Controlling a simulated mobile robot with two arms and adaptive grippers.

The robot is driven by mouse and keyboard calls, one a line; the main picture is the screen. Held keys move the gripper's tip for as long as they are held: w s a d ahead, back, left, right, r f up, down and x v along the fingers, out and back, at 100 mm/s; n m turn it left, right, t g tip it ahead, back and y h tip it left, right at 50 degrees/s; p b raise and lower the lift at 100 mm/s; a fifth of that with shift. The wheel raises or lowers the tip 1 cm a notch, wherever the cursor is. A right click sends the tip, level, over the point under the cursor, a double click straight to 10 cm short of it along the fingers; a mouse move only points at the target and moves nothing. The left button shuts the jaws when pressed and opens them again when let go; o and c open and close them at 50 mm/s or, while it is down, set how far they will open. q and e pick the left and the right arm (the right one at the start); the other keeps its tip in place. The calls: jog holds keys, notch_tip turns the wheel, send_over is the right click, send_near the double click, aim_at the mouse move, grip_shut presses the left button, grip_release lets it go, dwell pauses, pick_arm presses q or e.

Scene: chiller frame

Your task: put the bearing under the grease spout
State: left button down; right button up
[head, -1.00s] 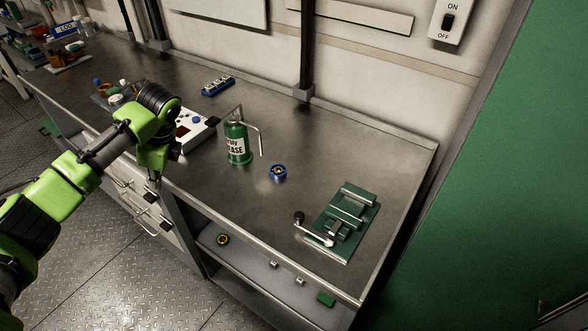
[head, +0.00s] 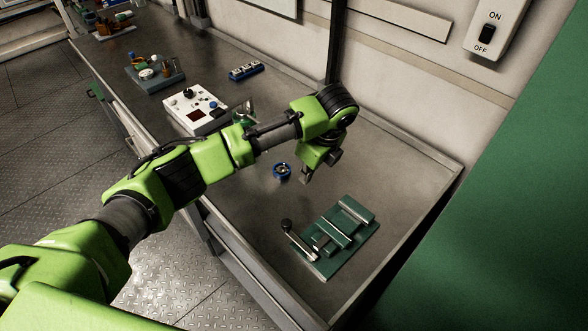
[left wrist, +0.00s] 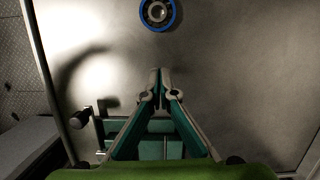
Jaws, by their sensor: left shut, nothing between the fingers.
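The blue-rimmed bearing (head: 282,171) lies flat on the metal bench. It also shows at the top of the left wrist view (left wrist: 157,14). The green grease can (head: 244,112) stands behind my left arm; only part of its top shows, and its spout is mostly hidden. My left gripper (head: 304,179) points down just right of the bearing in the head view, above the bench. In the left wrist view its fingertips (left wrist: 160,77) are together and empty, apart from the bearing. My right gripper is in neither view.
A green vise (head: 340,238) with a handle sits on the bench's near right. A white control box (head: 193,108) and a blue block (head: 246,71) stand farther left. The bench between bearing and back wall is clear.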

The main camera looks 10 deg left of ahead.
aim_at(278, 166)
pick_arm(q)
jog(key=x, duration=0.3)
jog(key=shift+w+f+p, duration=0.1)
jog(key=shift+f+p, duration=0.05)
jog(key=shift+p, duration=0.25)
jog(key=shift+w+a+p, duration=0.25)
jog(key=shift+w+a, duration=0.05)
jog(key=shift+a, duration=0.25)
jog(key=shift+w+a+p, duration=0.25)
jog(key=shift+w+a, duration=0.05)
jog(key=shift+a, duration=0.25)
jog(key=shift+w+a, duration=0.25)
jog(key=shift+a, duration=0.3)
jog(key=shift+w+a, duration=0.2)
jog(key=w+a, duration=0.1)
jog(key=a, duration=0.2)
jog(key=w+a, duration=0.1)
jog(key=shift+w+a, duration=0.35)
jog(key=shift+a, duration=0.05)
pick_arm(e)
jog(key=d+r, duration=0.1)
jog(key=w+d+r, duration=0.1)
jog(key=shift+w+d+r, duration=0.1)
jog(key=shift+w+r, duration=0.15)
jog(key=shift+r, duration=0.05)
pick_arm(q)
jog(key=shift+d, duration=0.1)
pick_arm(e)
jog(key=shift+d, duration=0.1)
